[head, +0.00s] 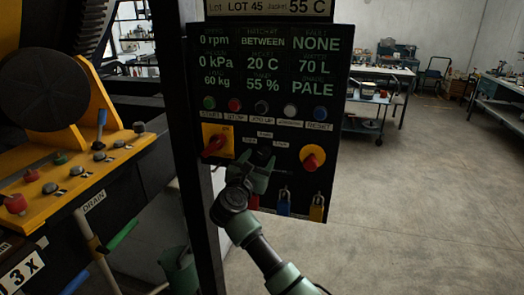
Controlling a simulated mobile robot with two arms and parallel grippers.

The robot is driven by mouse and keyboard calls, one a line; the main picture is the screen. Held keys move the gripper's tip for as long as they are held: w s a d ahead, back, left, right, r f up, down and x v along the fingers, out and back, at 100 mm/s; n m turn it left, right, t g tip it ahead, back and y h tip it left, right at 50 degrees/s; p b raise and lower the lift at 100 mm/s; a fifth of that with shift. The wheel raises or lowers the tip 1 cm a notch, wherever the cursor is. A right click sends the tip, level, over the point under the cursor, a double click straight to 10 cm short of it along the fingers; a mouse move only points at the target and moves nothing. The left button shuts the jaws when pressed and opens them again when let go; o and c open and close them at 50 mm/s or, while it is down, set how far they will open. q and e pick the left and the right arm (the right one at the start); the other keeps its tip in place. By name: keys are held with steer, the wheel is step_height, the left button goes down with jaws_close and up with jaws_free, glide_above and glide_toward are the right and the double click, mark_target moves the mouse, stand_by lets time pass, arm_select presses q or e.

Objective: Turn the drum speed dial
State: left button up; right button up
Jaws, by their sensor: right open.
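The control panel (336,150) stands upright in the middle of the head view. A small dark dial (265,151) with several small labels around it sits on its lower part, between a red-and-yellow rotary switch (214,143) and a red knob on a yellow plate (312,157). I take this dark dial for the drum speed dial; its pointer is too dark to read. My right gripper (258,170) is open just below the dial, fingers toward the panel, and partly covers that area. I cannot tell whether it touches the dial. My left gripper is not in view.
A row of coloured push buttons (261,107) runs above the dial. The display reads 0 rpm. A yellow machine console (75,180) stands at left. Open floor lies to the right.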

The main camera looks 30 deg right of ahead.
mark_target(264, 152)
steer(key=shift+p+x, duration=0.35)
steer(key=shift+x, duration=1.15)
jaws_close()
steer(key=shift+f+b, duration=0.15)
steer(key=shift+b, duration=0.25)
steer(key=m+b, duration=0.5)
steer(key=b, duration=0.5)
steer(key=m+b, duration=0.5)
steer(key=b, duration=0.5)
steer(key=shift+f, duration=0.2)
steer(key=shift+r+m+b, duration=0.2)
steer(key=shift+m+b, duration=0.7)
steer(key=shift+b, duration=0.15)
steer(key=shift+y, duration=0.3)
jaws_free()
steer(key=shift+r, duration=0.1)
